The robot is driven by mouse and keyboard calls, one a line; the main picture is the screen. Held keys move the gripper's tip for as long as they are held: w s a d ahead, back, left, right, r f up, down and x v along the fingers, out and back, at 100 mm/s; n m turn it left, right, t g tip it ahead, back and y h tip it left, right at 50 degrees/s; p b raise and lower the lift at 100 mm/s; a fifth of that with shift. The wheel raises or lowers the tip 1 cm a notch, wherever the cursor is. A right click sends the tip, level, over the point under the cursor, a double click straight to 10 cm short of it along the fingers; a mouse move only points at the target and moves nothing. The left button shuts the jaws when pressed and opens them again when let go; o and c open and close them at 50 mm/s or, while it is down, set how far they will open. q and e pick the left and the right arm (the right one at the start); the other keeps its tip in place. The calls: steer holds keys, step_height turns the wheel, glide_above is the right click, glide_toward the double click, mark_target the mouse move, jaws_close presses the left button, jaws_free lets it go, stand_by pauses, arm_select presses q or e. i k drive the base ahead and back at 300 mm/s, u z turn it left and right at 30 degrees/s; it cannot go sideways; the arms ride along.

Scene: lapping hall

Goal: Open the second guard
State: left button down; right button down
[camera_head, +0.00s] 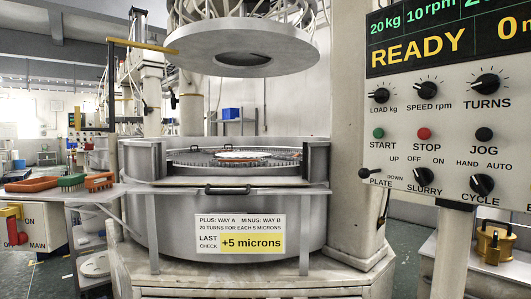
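The lapping machine stands ahead with a round grey tub (180,222). Tall curved guard panels rise at its left (143,160) and right (317,160), with a lower gap between them at the front. A black bar handle (230,189) sits on a flat grey ledge at the front of this gap. Through the gap I see the lower plate (200,158) with parts on it. I cannot tell which panel is the second guard. Neither of my grippers is in view.
The upper plate (245,55) hangs raised above the tub. A control panel (450,110) reading READY is at the right. A red-handled main switch (14,225) is at lower left. A brass weight (494,243) stands at lower right.

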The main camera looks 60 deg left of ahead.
mark_target(207, 181)
steer(key=u, duration=0.15)
steer(key=i, duration=0.7)
steer(key=u, duration=1.05)
steer(key=i, duration=0.45)
steer(key=u, duration=0.45)
